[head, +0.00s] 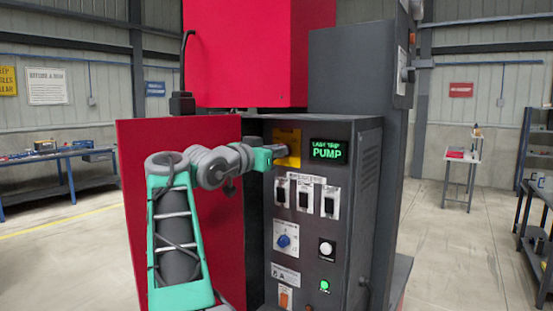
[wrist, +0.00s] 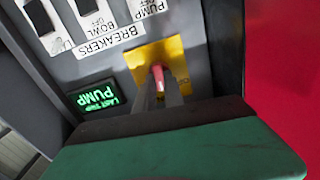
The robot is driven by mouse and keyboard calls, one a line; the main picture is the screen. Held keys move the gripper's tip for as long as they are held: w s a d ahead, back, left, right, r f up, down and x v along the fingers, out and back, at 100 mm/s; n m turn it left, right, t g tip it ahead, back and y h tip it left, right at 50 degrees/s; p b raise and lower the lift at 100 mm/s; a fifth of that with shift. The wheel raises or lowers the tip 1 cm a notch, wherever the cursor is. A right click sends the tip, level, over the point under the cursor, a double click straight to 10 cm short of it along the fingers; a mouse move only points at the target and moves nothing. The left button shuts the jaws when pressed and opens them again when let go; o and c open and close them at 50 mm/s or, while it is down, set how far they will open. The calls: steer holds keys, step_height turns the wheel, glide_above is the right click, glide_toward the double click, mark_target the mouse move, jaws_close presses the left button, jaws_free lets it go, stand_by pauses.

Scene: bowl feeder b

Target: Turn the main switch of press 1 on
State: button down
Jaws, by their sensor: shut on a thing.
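The main switch has a red handle (wrist: 157,73) on a yellow plate (wrist: 141,58). The yellow plate also shows in the head view (head: 288,136), high on the left of the dark control panel. My gripper (wrist: 164,88) is shut on the red handle, with its two fingers on either side of it. In the head view my gripper (head: 283,153) reaches the plate from the left and hides the handle. The handle points roughly straight out from the plate in the wrist view, and I cannot read its on or off position.
A lit green display (head: 328,150) reads "LAST TRIP PUMP". Below are black breakers (head: 304,198), a blue knob (head: 284,241), a white button (head: 326,249), a green lamp (head: 325,286) and an orange switch (head: 285,298). A red door panel (head: 180,215) stands open behind my arm.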

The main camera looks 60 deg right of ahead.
steer(key=shift+s+m+b, duration=0.15)
steer(key=shift+m+b, duration=1.55)
steer(key=shift+m, duration=2.2)
steer(key=c, duration=1.4)
jaws_free()
steer(key=shift+c, duration=0.2)
steer(key=w+a+b, duration=0.1)
steer(key=a, duration=0.6)
steer(key=shift+a+b, duration=0.3)
steer(key=shift+a, duration=0.1)
